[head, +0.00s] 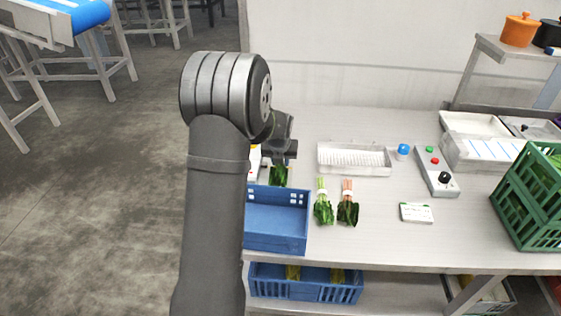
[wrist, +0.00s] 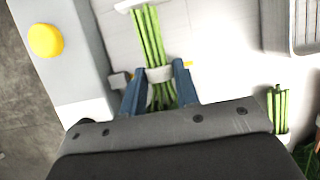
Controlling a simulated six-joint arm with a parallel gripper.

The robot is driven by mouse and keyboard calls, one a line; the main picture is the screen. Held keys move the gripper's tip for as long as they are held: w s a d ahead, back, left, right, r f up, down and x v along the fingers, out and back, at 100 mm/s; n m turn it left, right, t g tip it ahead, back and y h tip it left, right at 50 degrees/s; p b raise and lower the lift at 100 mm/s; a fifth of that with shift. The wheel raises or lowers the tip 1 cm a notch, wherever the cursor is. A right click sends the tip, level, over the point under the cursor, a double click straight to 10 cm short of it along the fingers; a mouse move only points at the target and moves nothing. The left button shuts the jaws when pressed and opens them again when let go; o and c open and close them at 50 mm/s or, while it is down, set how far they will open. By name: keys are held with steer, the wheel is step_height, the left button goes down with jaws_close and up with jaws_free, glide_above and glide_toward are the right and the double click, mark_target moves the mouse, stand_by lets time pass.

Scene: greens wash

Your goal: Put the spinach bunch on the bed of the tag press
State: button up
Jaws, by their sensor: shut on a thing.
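My gripper (head: 281,156) is at the left end of the steel table, just behind the blue crate, partly hidden by my arm. In the wrist view my gripper (wrist: 160,72) is shut on a bunch with green stems and a white band, which I take as the spinach bunch (wrist: 148,35). Its dark leaves (head: 279,176) hang below the gripper in the head view. The tag press (head: 254,162) is pale, mostly hidden behind my arm; in the wrist view its grey-white body (wrist: 70,75) with a yellow button is left of the bunch. I cannot tell whether bunch and bed touch.
A blue crate (head: 276,243) stands at the front left. Two bunches, one green-stemmed (head: 323,213) and one pink-stemmed (head: 348,214), lie right of it. A ridged tray (head: 354,173), a button box (head: 437,172), a label card (head: 416,213) and a green crate (head: 527,233) stand farther right.

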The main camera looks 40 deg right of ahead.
mark_target(279, 167)
steer(key=shift+f, duration=0.25)
steer(key=shift+f, duration=0.1)
steer(key=o, duration=1)
steer(key=v, duration=1.2)
